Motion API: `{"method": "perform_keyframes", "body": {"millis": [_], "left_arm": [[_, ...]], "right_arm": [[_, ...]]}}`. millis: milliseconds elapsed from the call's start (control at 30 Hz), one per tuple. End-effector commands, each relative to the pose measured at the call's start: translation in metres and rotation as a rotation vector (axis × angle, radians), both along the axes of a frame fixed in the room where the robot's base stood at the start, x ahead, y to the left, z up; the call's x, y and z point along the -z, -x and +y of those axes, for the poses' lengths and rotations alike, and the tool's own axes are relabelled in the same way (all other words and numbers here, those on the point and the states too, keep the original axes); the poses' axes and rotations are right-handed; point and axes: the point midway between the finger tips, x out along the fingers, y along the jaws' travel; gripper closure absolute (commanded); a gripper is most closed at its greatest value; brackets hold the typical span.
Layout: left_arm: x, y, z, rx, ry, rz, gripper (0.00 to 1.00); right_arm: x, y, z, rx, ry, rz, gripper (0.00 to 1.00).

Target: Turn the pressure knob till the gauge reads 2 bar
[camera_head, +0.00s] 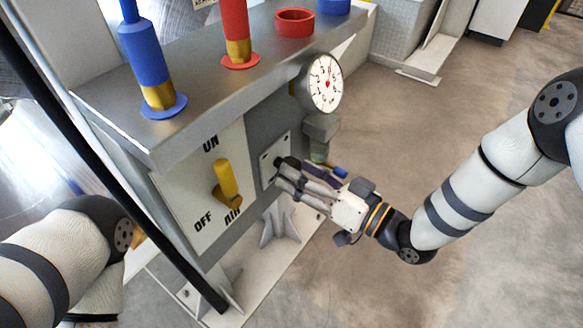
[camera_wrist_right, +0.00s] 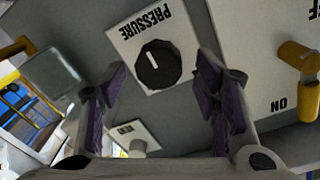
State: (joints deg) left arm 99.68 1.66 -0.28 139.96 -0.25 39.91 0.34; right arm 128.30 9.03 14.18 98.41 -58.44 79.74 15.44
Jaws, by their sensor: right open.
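The black pressure knob (camera_wrist_right: 158,66) has a white pointer mark and sits on a white plate (camera_wrist_right: 122,38) lettered PRESSURE, which appears upside down in the right wrist view. My right gripper (camera_wrist_right: 160,72) is open, with a purple-padded finger on each side of the knob and visible gaps between. In the head view my right gripper (camera_head: 283,172) is at the panel's plate, and its fingers hide most of the knob. The round white gauge (camera_head: 326,83) has red at its centre; its reading is too small to tell. My left gripper is not in view.
A yellow AIR lever (camera_head: 226,180) with ON and OFF marks is left of the knob. A second small plate (camera_wrist_right: 125,131) is near the gripper in the wrist view. Blue (camera_head: 147,62) and red (camera_head: 236,32) posts stand on the shelf. Floor at right is open.

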Motion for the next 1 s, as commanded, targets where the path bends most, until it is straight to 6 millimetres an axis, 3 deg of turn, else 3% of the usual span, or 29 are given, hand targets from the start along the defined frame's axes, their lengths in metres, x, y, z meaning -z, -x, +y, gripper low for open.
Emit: {"method": "perform_keyframes", "body": {"millis": [200,467,600,700,1000], "left_arm": [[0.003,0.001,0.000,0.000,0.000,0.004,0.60],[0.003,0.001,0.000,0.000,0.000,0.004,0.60],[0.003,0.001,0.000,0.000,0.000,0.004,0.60],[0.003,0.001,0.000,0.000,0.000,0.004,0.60],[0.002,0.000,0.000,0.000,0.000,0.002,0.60]], "right_arm": [[0.001,-0.015,0.020,0.000,0.001,0.002,0.44],[0.001,-0.017,0.022,0.000,0.001,0.002,0.44],[0.001,-0.016,0.021,0.000,0.001,0.002,0.76],[0.001,-0.016,0.021,0.001,0.001,0.002,0.93],[0.000,-0.016,0.022,0.000,0.019,-0.021,0.93]]}}
